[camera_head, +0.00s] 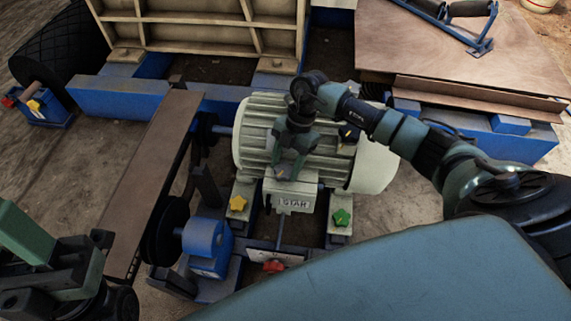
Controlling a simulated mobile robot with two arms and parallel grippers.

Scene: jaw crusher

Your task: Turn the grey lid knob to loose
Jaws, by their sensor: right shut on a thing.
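My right gripper (287,168) reaches down from above onto the top of the grey box (293,196) marked STAR, on the front of the pale ribbed motor (258,135). Its fingers are shut on the grey lid knob (284,173), which is mostly hidden between them. How far the knob is turned cannot be seen. My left gripper (72,262) is at the lower left, far from the box and partly cut off; its jaws cannot be made out.
A yellow star knob (238,203) and a green star knob (341,217) sit on the motor's mounts. A red knob (273,266) is low in front. A blue bearing block (206,245) and a brown belt guard (152,180) stand left.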

